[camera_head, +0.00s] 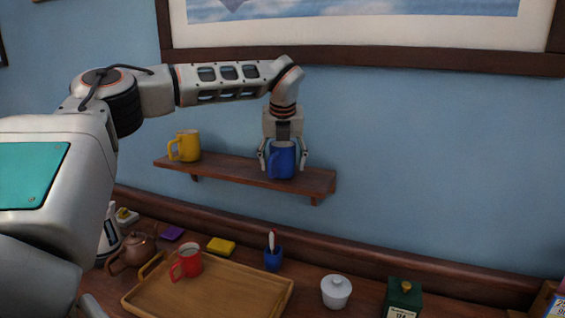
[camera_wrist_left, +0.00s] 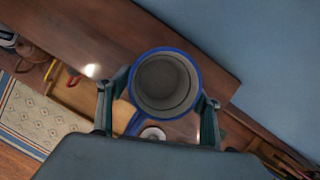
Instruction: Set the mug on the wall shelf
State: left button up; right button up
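The blue mug (camera_head: 282,162) is upright at the right part of the brown wall shelf (camera_head: 230,169), and its base appears to rest on the board. My left gripper (camera_head: 283,160) points down over it, one finger on each side. A small gap shows between the right-hand finger and the mug, so the gripper looks open around it. In the left wrist view the mug (camera_wrist_left: 166,85) shows its empty grey inside and blue rim between the fingers (camera_wrist_left: 163,100), its handle toward the bottom left. My right gripper is out of view.
A yellow mug (camera_head: 186,146) stands at the shelf's left end. Below, a wooden tray (camera_head: 215,295) holds a red mug (camera_head: 187,263). A framed picture (camera_head: 370,57) hangs above.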

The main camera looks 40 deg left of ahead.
pick_arm(q)
jog(key=shift+r, duration=0.1)
jog(key=b+v, duration=0.1)
jog(key=v, duration=1.1)
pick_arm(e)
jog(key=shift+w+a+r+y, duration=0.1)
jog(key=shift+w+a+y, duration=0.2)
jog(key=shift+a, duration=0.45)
pick_arm(q)
jog(key=shift+w, duration=0.1)
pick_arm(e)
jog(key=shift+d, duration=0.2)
